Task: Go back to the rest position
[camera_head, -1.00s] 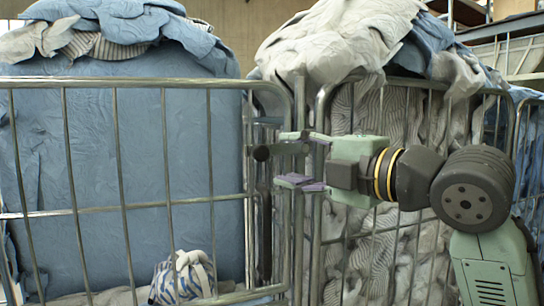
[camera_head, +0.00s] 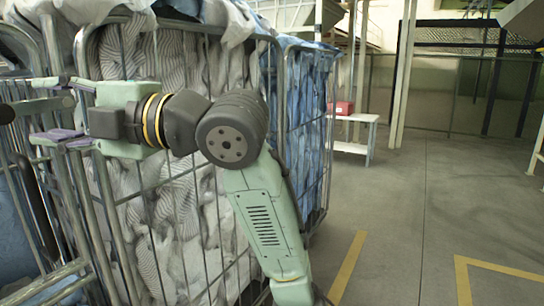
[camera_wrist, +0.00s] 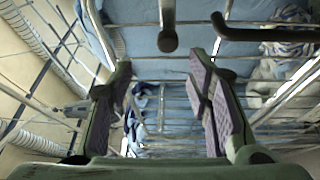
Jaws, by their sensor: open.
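My gripper (camera_head: 52,110) is at the left of the head view, at the end of my green and black arm. It is beside the front corner posts of the metal cage trolley (camera_head: 105,215), with white striped cloth (camera_head: 170,150) inside. In the wrist view, my gripper (camera_wrist: 160,95) has its two purple-padded fingers apart with nothing held between them. Beyond the fingers are metal bars and blue cloth (camera_wrist: 185,42). A striped bundle (camera_wrist: 292,50) lies at the right of the wrist view.
Another cage with blue cloth (camera_head: 305,110) stands behind the near one. A white bench (camera_head: 357,120) with a red box (camera_head: 344,108) stands farther back. The grey floor (camera_head: 420,220) with yellow lines is clear at the right.

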